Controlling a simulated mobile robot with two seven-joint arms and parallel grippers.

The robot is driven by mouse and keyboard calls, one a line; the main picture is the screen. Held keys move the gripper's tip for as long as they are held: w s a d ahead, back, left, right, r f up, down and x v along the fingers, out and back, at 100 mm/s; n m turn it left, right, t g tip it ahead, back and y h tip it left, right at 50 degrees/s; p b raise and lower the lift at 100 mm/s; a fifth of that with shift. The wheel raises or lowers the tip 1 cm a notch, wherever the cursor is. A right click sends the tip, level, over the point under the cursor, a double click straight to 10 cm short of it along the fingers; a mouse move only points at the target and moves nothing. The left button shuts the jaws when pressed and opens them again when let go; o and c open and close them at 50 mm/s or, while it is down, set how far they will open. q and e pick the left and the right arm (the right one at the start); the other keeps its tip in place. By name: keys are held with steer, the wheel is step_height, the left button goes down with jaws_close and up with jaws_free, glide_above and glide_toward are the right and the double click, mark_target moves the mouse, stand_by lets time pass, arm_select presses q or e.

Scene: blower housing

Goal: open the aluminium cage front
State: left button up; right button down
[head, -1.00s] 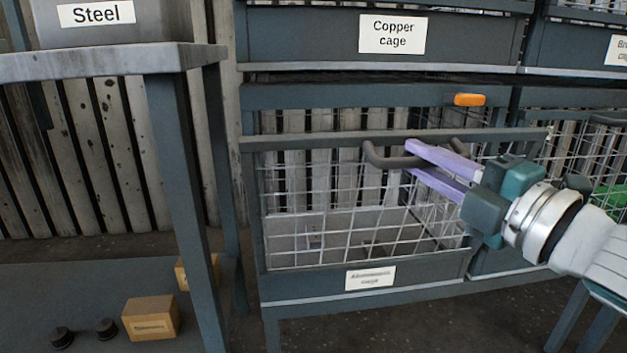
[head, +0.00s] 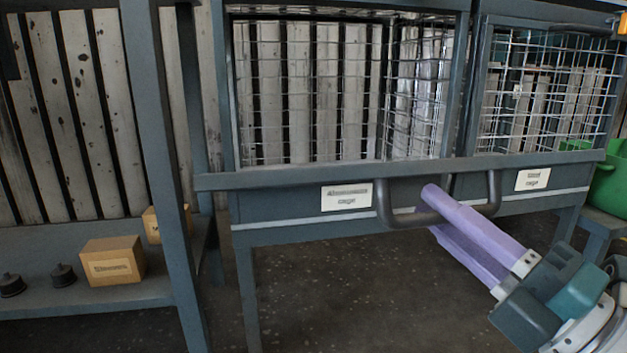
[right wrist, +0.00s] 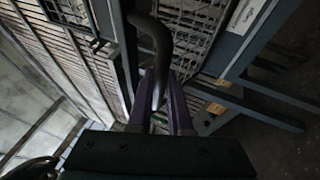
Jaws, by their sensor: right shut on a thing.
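The aluminium cage (head: 233,222) stands in the middle of the head view. Its label (head: 347,196) is blurred. The front's top bar (head: 290,176) is low, level with the cage's base, and the front's mesh is seen nearly edge-on, so I cannot make it out. The cage's inside, with back and side mesh, shows above the bar. A dark bent handle (head: 384,205) hangs off the bar. My right gripper (head: 432,205), with purple fingers, is shut on the handle; the handle also runs between the fingers in the right wrist view (right wrist: 152,35). My left gripper is out of view.
A second mesh cage (head: 545,95) adjoins on the right, with its own label. A green bin (head: 608,185) stands at the far right. A shelf (head: 90,312) at the left holds cardboard boxes (head: 112,262) and small dark parts. The floor (head: 345,290) before the cage is clear.

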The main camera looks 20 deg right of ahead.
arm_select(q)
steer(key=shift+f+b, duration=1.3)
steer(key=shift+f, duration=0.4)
arm_select(e)
steer(key=shift+s+a+f, duration=0.1)
steer(key=shift+s+f, duration=0.05)
steer(key=shift+f, duration=1.15)
steer(key=shift+s+f, duration=0.1)
steer(key=shift+f, duration=1.15)
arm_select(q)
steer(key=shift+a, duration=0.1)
arm_select(e)
steer(key=c, duration=0.9)
jaws_free()
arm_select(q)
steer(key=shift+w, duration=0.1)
arm_select(e)
steer(key=shift+o, duration=0.3)
steer(key=shift+s, duration=0.1)
arm_select(q)
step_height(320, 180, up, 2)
steer(key=shift+p, duration=1)
arm_select(e)
steer(key=v, duration=0.9)
steer(key=shift+s+f, duration=0.15)
steer(key=shift+s, duration=0.15)
steer(key=shift+c, duration=0.2)
